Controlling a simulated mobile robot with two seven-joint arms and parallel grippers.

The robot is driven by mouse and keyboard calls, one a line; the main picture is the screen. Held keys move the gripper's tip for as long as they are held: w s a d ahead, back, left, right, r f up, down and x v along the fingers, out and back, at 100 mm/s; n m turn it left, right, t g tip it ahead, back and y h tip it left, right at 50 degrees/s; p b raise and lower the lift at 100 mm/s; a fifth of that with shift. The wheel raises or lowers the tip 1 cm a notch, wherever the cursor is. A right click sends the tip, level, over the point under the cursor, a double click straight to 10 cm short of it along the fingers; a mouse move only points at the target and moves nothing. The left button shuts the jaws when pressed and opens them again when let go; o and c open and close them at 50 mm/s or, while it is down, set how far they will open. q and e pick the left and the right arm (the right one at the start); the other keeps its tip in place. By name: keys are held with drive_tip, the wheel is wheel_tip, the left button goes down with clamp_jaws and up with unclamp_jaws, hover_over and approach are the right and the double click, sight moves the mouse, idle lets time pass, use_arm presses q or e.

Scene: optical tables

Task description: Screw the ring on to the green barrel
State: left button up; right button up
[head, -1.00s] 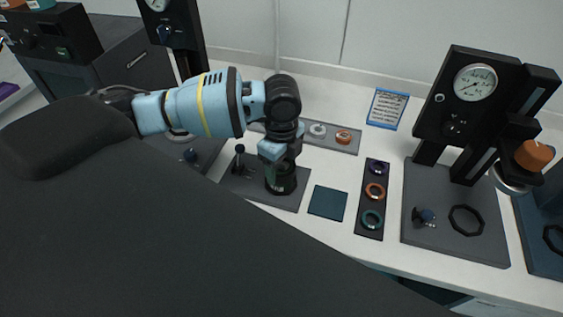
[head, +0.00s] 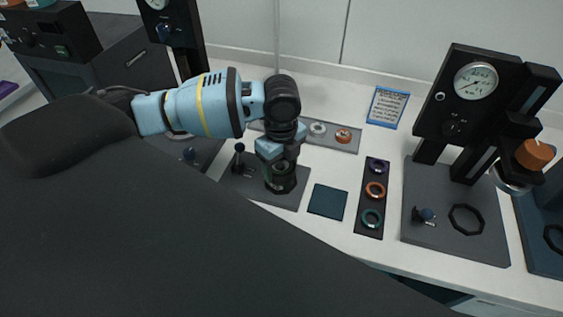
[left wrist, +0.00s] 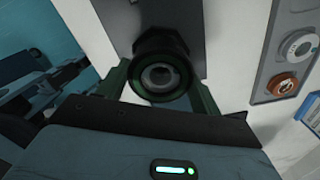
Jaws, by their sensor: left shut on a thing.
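The dark barrel (head: 281,186) stands upright on a grey base plate, with a little green showing at its side. My left gripper (head: 281,167) points down over its top. In the left wrist view my left gripper (left wrist: 162,88) has its two fingers shut on either side of a dark round ring (left wrist: 162,98) with a green-tinted rim. A grey glassy centre shows inside it. The ring is at the barrel's top; I cannot tell how far it is seated. My right gripper is in neither view.
A small black lever (head: 239,158) stands left of the barrel. A blue-grey mat (head: 328,202) and a dark tray (head: 368,230) with purple, orange and teal rings lie right. A gauge stand (head: 455,105) rises farther right. Bare white table lies between the trays.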

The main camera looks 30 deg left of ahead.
use_arm(q)
drive_tip(key=m, duration=0.7)
drive_tip(key=shift+m+b, duration=0.3)
drive_tip(key=shift+m, duration=0.1)
drive_tip(key=m, duration=0.7)
drive_tip(key=shift+w+r+b, duration=0.1)
drive_tip(key=shift+r+b, duration=0.05)
drive_tip(key=shift+b, duration=0.15)
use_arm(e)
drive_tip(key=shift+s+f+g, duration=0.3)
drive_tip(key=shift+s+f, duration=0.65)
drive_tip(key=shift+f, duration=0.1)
use_arm(q)
drive_tip(key=o, duration=1.1)
drive_tip(key=shift+d, duration=0.1)
drive_tip(key=shift+c, duration=1.1)
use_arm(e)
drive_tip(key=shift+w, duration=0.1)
